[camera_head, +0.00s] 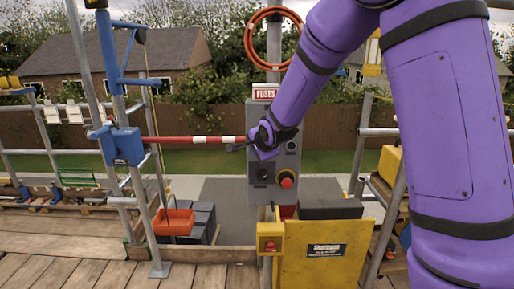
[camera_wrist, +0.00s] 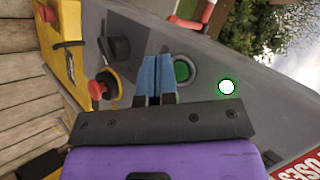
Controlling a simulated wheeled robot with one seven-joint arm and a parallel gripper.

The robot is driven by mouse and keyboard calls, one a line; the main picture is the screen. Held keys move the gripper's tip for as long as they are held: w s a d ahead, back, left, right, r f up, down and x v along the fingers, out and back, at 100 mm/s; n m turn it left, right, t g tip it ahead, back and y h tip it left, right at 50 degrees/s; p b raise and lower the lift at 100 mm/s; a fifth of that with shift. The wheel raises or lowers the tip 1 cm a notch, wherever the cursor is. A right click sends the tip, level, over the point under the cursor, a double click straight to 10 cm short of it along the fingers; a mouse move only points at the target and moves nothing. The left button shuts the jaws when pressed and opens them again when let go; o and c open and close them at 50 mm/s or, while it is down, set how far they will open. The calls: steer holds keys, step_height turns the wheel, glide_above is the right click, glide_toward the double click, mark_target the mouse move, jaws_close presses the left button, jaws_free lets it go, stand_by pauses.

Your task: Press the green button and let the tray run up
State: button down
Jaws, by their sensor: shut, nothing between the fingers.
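The green button (camera_wrist: 182,70) sits in a round grey collar on the grey control box (camera_head: 262,175). My gripper (camera_wrist: 156,62) has its blue fingers shut together and empty. Its tips are beside the button, overlapping its collar in the wrist view; I cannot tell whether they touch it. A round lamp (camera_wrist: 227,86) on the box glows white with a green rim. In the head view, my purple wrist covers the upper face of the box and hides the button. An orange-red tray (camera_head: 174,222) is low at the left, by dark grey blocks.
The box also carries a red mushroom button (camera_head: 286,181) and a black rotary switch (camera_wrist: 115,47). A yellow gate (camera_head: 315,255) with a small red-knobbed box (camera_head: 270,240) stands in front. A red-and-white bar (camera_head: 195,140) runs left of my wrist. Scaffold poles flank the area.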

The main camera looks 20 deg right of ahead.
steer(key=shift+w+d, duration=0.1)
steer(key=shift+w, duration=0.05)
steer(key=shift+w, duration=0.25)
